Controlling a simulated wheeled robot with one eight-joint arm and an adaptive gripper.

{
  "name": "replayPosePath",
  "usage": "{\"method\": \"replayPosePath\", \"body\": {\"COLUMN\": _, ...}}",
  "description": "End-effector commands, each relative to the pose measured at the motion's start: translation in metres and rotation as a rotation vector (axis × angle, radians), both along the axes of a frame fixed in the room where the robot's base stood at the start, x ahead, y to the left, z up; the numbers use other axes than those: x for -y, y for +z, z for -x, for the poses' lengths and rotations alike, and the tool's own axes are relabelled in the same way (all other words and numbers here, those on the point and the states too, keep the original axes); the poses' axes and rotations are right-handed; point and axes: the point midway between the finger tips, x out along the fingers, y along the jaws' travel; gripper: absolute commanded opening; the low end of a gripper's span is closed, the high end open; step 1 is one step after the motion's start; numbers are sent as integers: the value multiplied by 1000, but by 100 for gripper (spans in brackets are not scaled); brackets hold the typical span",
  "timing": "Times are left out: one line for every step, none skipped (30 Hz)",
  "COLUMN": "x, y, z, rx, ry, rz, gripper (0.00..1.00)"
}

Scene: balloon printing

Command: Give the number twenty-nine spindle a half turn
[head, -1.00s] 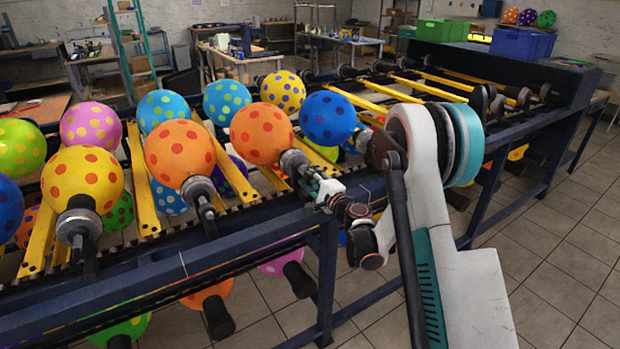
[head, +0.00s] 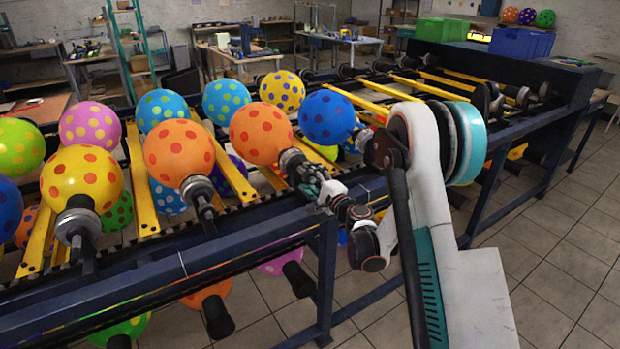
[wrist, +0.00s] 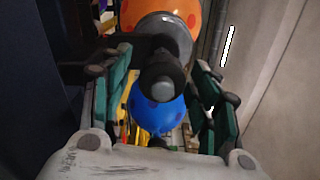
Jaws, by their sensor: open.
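The spindle in front of my gripper (wrist: 160,105) has a grey collar and a dark shaft with a rounded knob (wrist: 165,82). It carries an orange balloon with red dots (wrist: 187,12). In the head view this orange balloon (head: 261,133) sits on the front row, with its spindle (head: 291,160) pointing toward my gripper. My gripper's green-padded fingers are open, one on each side of the knob, with gaps visible. No number is readable on the spindle.
A blue dotted balloon (head: 327,117) is right of the orange one and close to my arm. Another orange balloon (head: 180,152) on its spindle (head: 199,197) stands to the left. The dark blue rack rail (head: 140,277) runs below my gripper.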

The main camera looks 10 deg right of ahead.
Motion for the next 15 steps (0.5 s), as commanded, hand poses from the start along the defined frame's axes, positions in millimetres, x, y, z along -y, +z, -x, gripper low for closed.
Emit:
{"method": "replayPosePath", "body": {"x": 3, "y": 0, "z": 7, "rx": 0, "ry": -2, "rz": 0, "gripper": 56}}
{"method": "replayPosePath", "body": {"x": 4, "y": 0, "z": 12, "rx": 0, "ry": -2, "rz": 0, "gripper": 56}}
{"method": "replayPosePath", "body": {"x": 7, "y": 0, "z": 18, "rx": -1, "ry": -3, "rz": 0, "gripper": 56}}
{"method": "replayPosePath", "body": {"x": 9, "y": 0, "z": 23, "rx": -1, "ry": -3, "rz": 0, "gripper": 56}}
{"method": "replayPosePath", "body": {"x": 10, "y": 0, "z": 28, "rx": -1, "ry": -3, "rz": 0, "gripper": 56}}
{"method": "replayPosePath", "body": {"x": 12, "y": 0, "z": 34, "rx": -1, "ry": -3, "rz": 0, "gripper": 56}}
{"method": "replayPosePath", "body": {"x": 14, "y": 0, "z": 38, "rx": 0, "ry": -2, "rz": 0, "gripper": 56}}
{"method": "replayPosePath", "body": {"x": 15, "y": 0, "z": 43, "rx": 0, "ry": -2, "rz": 0, "gripper": 56}}
{"method": "replayPosePath", "body": {"x": 16, "y": 0, "z": 48, "rx": 0, "ry": -2, "rz": 0, "gripper": 56}}
{"method": "replayPosePath", "body": {"x": 18, "y": 0, "z": 51, "rx": -1, "ry": -3, "rz": 0, "gripper": 56}}
{"method": "replayPosePath", "body": {"x": 19, "y": 0, "z": 54, "rx": -1, "ry": -3, "rz": 0, "gripper": 56}}
{"method": "replayPosePath", "body": {"x": 20, "y": 0, "z": 57, "rx": -1, "ry": -3, "rz": 0, "gripper": 56}}
{"method": "replayPosePath", "body": {"x": 20, "y": 0, "z": 59, "rx": -1, "ry": -3, "rz": 0, "gripper": 56}}
{"method": "replayPosePath", "body": {"x": 21, "y": 0, "z": 61, "rx": 0, "ry": -2, "rz": 0, "gripper": 56}}
{"method": "replayPosePath", "body": {"x": 21, "y": 0, "z": 62, "rx": 0, "ry": -2, "rz": 0, "gripper": 56}}
